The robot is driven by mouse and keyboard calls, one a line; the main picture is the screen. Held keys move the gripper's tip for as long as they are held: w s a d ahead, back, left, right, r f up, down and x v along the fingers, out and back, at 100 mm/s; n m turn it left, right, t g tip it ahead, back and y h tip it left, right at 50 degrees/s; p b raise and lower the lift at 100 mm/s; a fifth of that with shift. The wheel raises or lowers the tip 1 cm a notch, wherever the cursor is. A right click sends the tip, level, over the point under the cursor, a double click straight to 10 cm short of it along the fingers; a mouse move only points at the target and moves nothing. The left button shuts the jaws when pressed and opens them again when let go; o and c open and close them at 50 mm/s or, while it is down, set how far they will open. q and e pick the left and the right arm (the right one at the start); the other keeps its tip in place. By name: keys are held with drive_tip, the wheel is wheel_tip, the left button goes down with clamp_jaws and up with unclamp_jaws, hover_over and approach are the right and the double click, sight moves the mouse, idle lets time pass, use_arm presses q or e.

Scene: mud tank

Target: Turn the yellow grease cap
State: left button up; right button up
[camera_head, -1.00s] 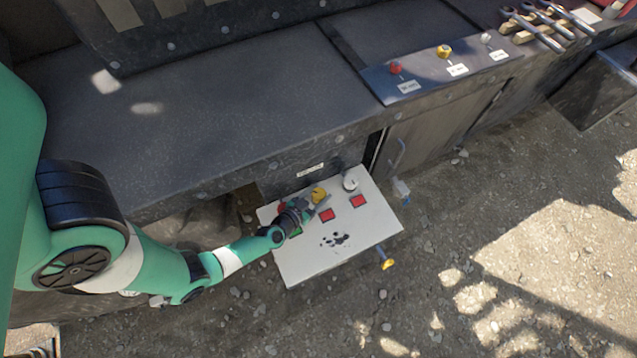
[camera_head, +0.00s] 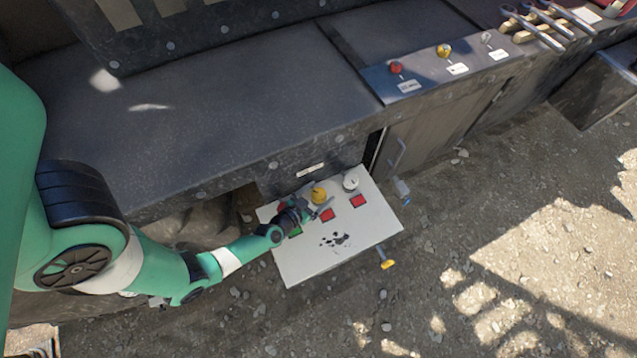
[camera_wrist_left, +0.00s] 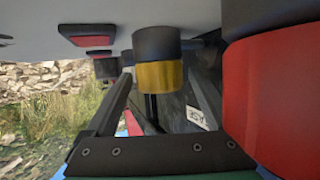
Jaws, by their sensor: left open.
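A yellow grease cap (camera_head: 319,195) sits on a white panel (camera_head: 310,263) in the head view. The wrist view shows the yellow cap (camera_wrist_left: 160,76) with a dark base against the pale panel. My left gripper (camera_head: 322,209) is open beside the cap, on its near side in the head view. In the wrist view the cap appears between the spread fingers of my left gripper (camera_wrist_left: 160,95), with visible room on both sides. I cannot tell whether a finger touches it. My right gripper is not in view.
A red cap (camera_wrist_left: 272,100) is close to the right finger in the wrist view. The dark tank (camera_head: 200,100) stands behind. Open gravel (camera_head: 500,240) lies to the right.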

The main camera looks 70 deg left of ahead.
use_arm(q)
drive_tip(key=shift+s+d+r+p, duration=0.2)
drive_tip(key=shift+s+r+p, duration=0.05)
drive_tip(key=shift+s+p, duration=0.05)
drive_tip(key=p+v, duration=0.5)
drive_tip(key=v, duration=0.5)
drive_tip(key=shift+s+d, duration=0.15)
drive_tip(key=shift+s, duration=0.25)
drive_tip(key=shift+r, duration=0.1)
